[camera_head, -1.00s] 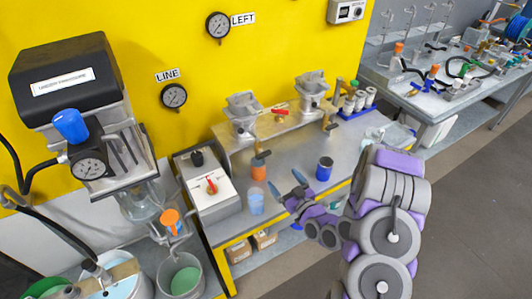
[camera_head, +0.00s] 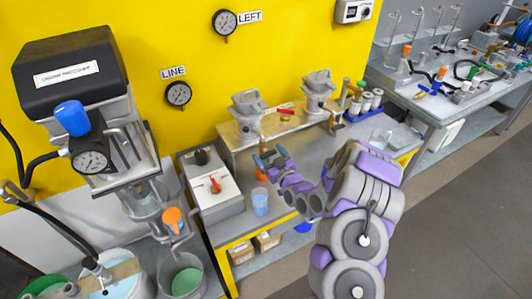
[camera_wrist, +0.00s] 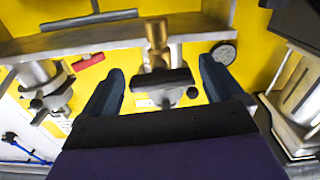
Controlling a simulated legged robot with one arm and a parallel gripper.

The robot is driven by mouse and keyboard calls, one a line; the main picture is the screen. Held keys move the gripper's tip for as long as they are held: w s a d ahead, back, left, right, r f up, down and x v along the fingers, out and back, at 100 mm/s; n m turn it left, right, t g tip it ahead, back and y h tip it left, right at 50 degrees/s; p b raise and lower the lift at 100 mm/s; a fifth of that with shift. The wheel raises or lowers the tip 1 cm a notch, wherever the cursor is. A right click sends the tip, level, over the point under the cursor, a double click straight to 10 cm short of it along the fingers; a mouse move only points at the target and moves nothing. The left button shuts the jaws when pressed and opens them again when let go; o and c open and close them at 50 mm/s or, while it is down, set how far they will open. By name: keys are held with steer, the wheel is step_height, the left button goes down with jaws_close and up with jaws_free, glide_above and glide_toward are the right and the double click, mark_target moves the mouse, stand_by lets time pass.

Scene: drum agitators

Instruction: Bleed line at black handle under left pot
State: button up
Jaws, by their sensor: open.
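The left pot (camera_head: 247,108) is a grey metal vessel on the raised shelf, and the right pot (camera_head: 318,88) stands beside it. In the wrist view, a black handle (camera_wrist: 160,80) lies crosswise on a brass valve (camera_wrist: 157,42). My gripper (camera_head: 270,157) is open just below the front of the left pot. In the wrist view my gripper (camera_wrist: 162,83) has one finger on each side of the black handle, with visible gaps. Contact cannot be seen. In the head view my gripper largely covers the handle.
A red handle (camera_head: 285,112) sits between the pots. A blue cup (camera_head: 260,203) and a partly hidden orange cup (camera_head: 262,175) stand on the bench below my gripper. A white box with a red lever (camera_head: 215,188) is to the left. Line (camera_head: 178,94) and left (camera_head: 225,22) gauges hang on the yellow wall.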

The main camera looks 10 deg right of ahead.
steer(key=shift+x, duration=1.25)
steer(key=c, duration=1)
steer(key=shift+m, duration=0.6)
steer(key=shift+c, duration=0.2)
steer(key=o, duration=1)
steer(key=shift+o, duration=0.2)
steer(key=shift+s, duration=0.1)
steer(key=p+v, duration=0.2)
steer(key=v, duration=1.5)
steer(key=shift+d+p, duration=0.15)
steer(key=shift+p, duration=0.25)
